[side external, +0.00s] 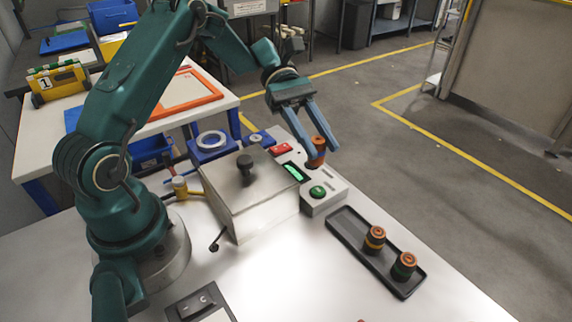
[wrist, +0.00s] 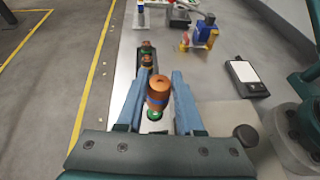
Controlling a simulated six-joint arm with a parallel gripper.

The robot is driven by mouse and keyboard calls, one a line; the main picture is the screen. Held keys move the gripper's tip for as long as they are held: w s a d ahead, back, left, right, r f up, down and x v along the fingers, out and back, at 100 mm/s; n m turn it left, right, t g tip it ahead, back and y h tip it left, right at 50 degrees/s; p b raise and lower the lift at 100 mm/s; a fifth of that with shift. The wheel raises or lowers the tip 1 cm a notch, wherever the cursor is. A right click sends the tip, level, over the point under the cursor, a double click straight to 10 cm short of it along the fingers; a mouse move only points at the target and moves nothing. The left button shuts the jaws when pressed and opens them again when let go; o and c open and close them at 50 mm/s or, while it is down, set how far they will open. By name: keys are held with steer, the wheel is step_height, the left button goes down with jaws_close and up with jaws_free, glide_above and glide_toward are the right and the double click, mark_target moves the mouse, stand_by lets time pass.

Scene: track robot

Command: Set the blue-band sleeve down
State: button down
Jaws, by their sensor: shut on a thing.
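My gripper (side external: 316,152) is shut on a copper-coloured sleeve (side external: 318,147), with one blue finger on each side of it. In the wrist view, the sleeve (wrist: 158,92) stands roughly upright between the fingertips (wrist: 158,100), and a blue band shows around it. The side view shows it in the air behind the green-buttoned control box; its exact height is hard to tell. A dark tray (side external: 345,228) on the bench holds two other sleeves: one with a yellow-orange band (side external: 375,238) and one with a green band (side external: 404,266).
A metal box with a black knob (side external: 246,168) stands left of the control box (side external: 322,198), which has a green button and lit display. A blue fixture with a pale ring (side external: 210,142) sits behind it. The tray's far-left end is bare. A switch box (side external: 198,302) lies in front.

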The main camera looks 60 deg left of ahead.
steer(key=x, duration=0.3)
steer(key=w+f+x, duration=0.1)
steer(key=x, duration=0.2)
steer(key=w+x, duration=0.1)
steer(key=x, duration=0.3)
steer(key=shift+a+f, duration=0.2)
steer(key=shift+a, duration=0.05)
steer(key=shift+f, duration=2)
steer(key=shift+f, duration=0.1)
steer(key=c, duration=0.5)
jaws_free()
steer(key=shift+c, duration=0.2)
